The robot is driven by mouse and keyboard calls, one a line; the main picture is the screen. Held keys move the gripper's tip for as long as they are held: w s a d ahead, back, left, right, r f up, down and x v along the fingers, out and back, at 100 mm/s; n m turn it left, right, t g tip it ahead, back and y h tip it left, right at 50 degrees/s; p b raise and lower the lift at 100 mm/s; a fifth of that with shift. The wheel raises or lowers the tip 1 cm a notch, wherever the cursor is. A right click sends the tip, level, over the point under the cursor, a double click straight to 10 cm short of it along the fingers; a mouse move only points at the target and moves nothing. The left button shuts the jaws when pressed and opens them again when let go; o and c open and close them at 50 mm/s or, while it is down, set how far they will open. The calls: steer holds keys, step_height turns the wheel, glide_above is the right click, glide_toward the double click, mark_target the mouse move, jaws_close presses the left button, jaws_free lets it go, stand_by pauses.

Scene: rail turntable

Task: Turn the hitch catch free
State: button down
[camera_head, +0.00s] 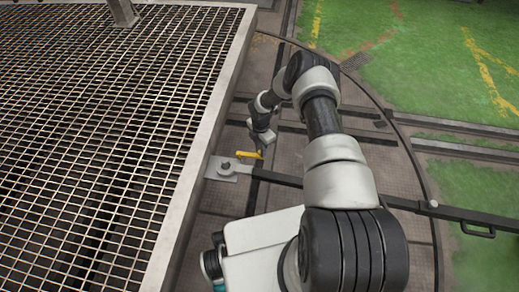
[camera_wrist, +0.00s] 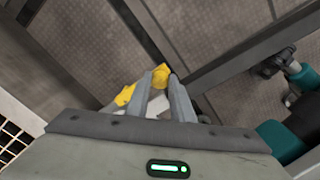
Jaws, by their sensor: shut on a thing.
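The yellow hitch catch (camera_head: 246,155) is beside the dark tow bar, near the bar's left end. In the wrist view the catch (camera_wrist: 124,96) shows as yellow pieces at and left of my fingertips. My gripper (camera_head: 263,145) reaches down onto it from above. In the wrist view the two grey fingers of my gripper (camera_wrist: 166,80) are close together with yellow at their tips, shut on the catch. The fingers hide part of the catch, and I cannot tell how far it is turned.
A grey hitch plate with a round pin (camera_head: 225,167) sits at the edge of a large mesh-topped cart (camera_head: 196,165) on the left. The dark tow bar (camera_head: 280,179) runs right from the plate, beneath my arm. Green floor (camera_head: 440,60) lies beyond the turntable's curved edge.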

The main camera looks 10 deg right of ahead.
steer(key=shift+w, duration=0.1)
steer(key=c, duration=1.5)
jaws_free()
steer(key=shift+c, duration=0.2)
step_height(320, 180, up, 17)
steer(key=p, duration=0.4)
steer(key=shift+r+p, duration=0.2)
steer(key=shift+p, duration=0.1)
steer(key=shift+r, duration=0.1)
